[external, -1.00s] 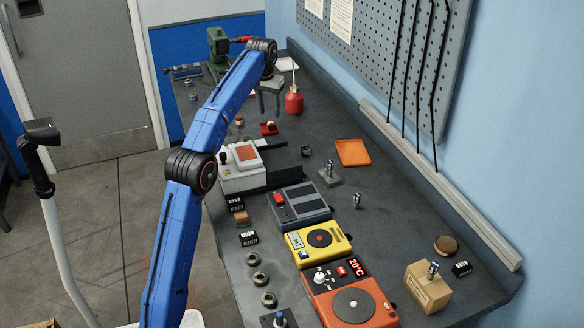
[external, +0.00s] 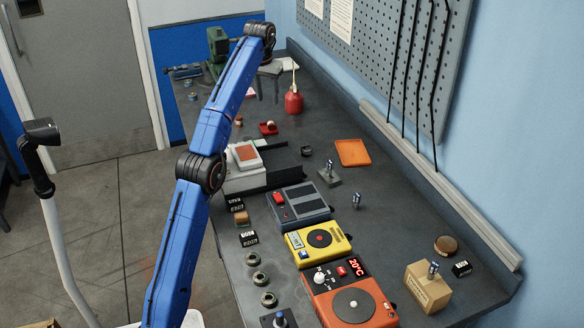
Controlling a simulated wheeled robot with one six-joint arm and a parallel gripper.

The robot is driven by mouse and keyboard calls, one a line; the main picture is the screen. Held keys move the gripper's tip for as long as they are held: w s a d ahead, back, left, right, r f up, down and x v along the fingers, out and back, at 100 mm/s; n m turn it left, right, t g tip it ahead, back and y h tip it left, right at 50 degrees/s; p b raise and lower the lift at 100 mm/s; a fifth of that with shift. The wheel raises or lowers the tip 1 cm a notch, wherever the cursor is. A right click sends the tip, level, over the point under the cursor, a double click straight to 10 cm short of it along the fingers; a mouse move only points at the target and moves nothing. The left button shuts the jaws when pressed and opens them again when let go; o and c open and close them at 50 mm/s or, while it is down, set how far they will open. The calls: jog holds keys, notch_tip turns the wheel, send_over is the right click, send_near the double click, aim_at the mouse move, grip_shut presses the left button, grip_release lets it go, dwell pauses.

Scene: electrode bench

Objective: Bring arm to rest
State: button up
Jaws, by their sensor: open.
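My blue arm (external: 224,120) reaches over the left part of the bench. Its end, my gripper (external: 268,92), hangs pointing down near the bench's far end, left of the red oil can (external: 294,100). The gripper is small in this view; its grey fingers are apart, and I see nothing held between them.
The dark bench (external: 390,215) carries a white device (external: 245,170), a grey box (external: 298,204), a yellow device (external: 318,241) and an orange hotplate (external: 352,304). A pegboard (external: 400,50) is behind.

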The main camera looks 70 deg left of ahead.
jog(key=shift+d, duration=0.1)
jog(key=s+d+r+y, duration=0.1)
jog(key=s+d+r, duration=0.2)
jog(key=d, duration=0.5)
jog(key=s+d+r, duration=0.3)
jog(key=s+d, duration=0.1)
jog(key=d, duration=0.3)
jog(key=s+d+f+m+y, duration=0.15)
jog(key=s+d+f, duration=0.25)
jog(key=s+d, duration=0.95)
jog(key=s+d+f+m+t, duration=0.1)
jog(key=s+d+f+m, duration=0.2)
jog(key=s+d+f, duration=1.25)
jog(key=w+d+f+m+t+h, duration=0.1)
jog(key=d+f+m+t+h, duration=0.1)
jog(key=d+f, duration=1.2)
notch_tip(320, 180, down, 3)
jog(key=shift+w+d+r+m+t+h, duration=0.1)
jog(key=shift+w+d+m+t+h, duration=0.2)
jog(key=shift+m+h, duration=0.75)
